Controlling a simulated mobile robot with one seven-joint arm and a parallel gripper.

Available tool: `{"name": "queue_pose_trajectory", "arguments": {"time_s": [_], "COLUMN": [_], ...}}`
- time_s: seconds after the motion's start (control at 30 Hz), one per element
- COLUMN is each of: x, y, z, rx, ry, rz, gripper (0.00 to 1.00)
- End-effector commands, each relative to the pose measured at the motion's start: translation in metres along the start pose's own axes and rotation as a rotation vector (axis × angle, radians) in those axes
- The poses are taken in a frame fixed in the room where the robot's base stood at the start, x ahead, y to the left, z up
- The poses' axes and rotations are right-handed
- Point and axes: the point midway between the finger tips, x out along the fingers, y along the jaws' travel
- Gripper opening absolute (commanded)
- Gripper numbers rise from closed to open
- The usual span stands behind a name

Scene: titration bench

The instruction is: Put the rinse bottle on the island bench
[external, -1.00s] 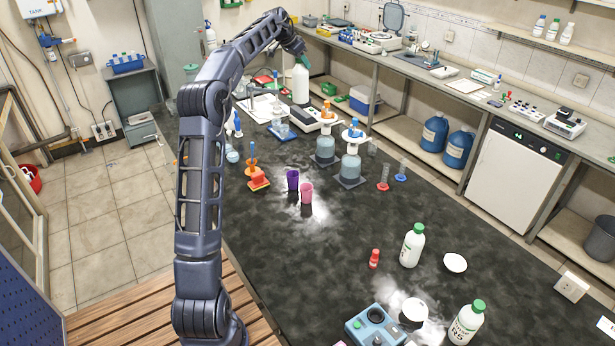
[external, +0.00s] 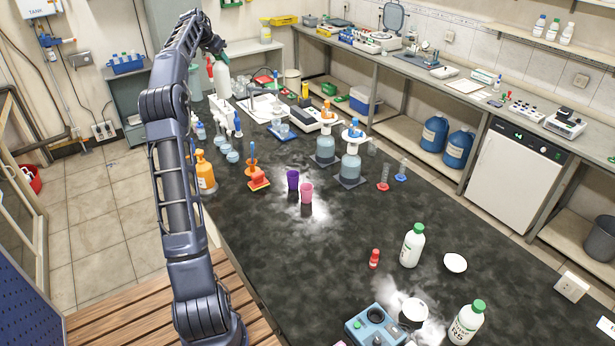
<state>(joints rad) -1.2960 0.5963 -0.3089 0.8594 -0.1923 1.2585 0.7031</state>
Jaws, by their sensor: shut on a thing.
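The rinse bottle appears to be the large white bottle (external: 222,80) in the external view, upright at the far left end of the island bench (external: 290,250). My gripper (external: 219,56) is over its top and shut on it. The fingers are small and partly hidden by my wrist, so the exact grip is hard to see. I cannot tell whether the bottle's base touches the bench or hangs just over or beside its far left edge.
A white tray (external: 228,111) and a stirrer-like instrument (external: 262,105) stand close by the bottle. An orange bottle (external: 205,173) and blue-liquid flasks (external: 224,150) line the left edge. Purple and pink cups (external: 306,192) stand mid-bench. The bench's middle foreground is mostly clear.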

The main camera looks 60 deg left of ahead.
Motion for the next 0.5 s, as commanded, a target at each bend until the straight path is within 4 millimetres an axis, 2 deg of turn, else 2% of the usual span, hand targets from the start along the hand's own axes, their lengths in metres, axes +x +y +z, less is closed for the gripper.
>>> {"name": "queue_pose_trajectory", "arguments": {"time_s": [0.2, 0.5], "x": [-0.014, -0.029], "y": [-0.03, -0.065], "z": [0.019, 0.042], "rx": [-0.036, -0.078], "ry": [0.001, 0.0], "rz": [-0.027, -0.056], "gripper": [0.0, 0.0]}}
